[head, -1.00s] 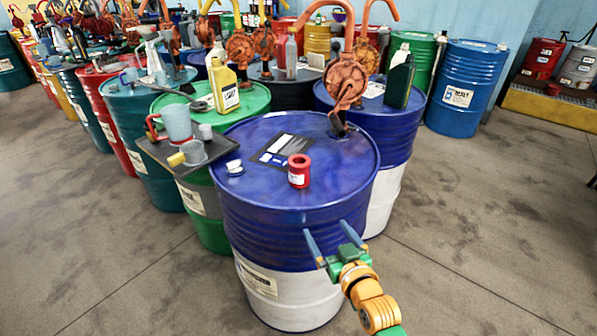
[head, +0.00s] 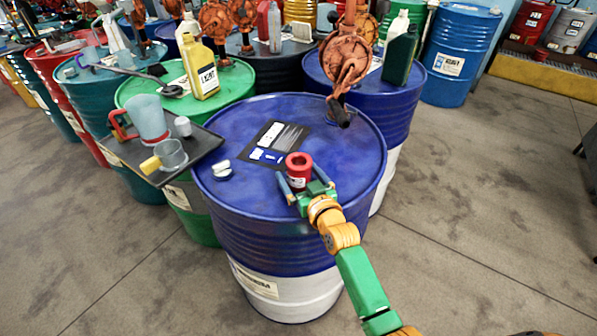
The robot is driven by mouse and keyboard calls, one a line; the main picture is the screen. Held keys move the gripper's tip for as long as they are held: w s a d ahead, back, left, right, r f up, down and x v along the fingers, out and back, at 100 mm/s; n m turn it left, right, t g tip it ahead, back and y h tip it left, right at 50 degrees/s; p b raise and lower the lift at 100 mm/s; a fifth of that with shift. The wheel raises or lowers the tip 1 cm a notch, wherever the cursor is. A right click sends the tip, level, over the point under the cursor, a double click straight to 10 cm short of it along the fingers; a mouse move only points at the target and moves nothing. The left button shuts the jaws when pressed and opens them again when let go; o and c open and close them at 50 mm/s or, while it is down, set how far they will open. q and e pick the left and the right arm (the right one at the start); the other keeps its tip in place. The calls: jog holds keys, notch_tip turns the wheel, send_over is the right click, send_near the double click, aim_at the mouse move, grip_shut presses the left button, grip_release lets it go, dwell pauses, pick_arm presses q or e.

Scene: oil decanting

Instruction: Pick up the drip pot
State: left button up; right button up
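The drip pot, seen as a small red pot (head: 299,171) with a dark opening, stands upright on the lid of the near blue drum (head: 225,130), near its front edge. My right gripper (head: 301,178) reaches in from the lower right, its blue fingers on either side of the pot. The fingers look as wide apart as before, so the gripper appears open around the pot. Whether a finger touches it is hard to see. My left gripper is not in view.
A dark label (head: 275,143) and a small white cap (head: 222,168) lie on the same lid. An orange hand pump (head: 345,62) rises at its back. A black tray (head: 205,150) with a jug (head: 149,118) and cups stands left. Floor is clear at right.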

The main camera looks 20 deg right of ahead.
jog(key=shift+w+f, duration=0.1)
jog(key=shift+w, duration=0.1)
jog(key=shift+s, duration=0.2)
jog(key=c, duration=0.6)
grip_shut()
jog(key=shift+w+r, duration=0.1)
jog(key=shift+r, duration=0.1)
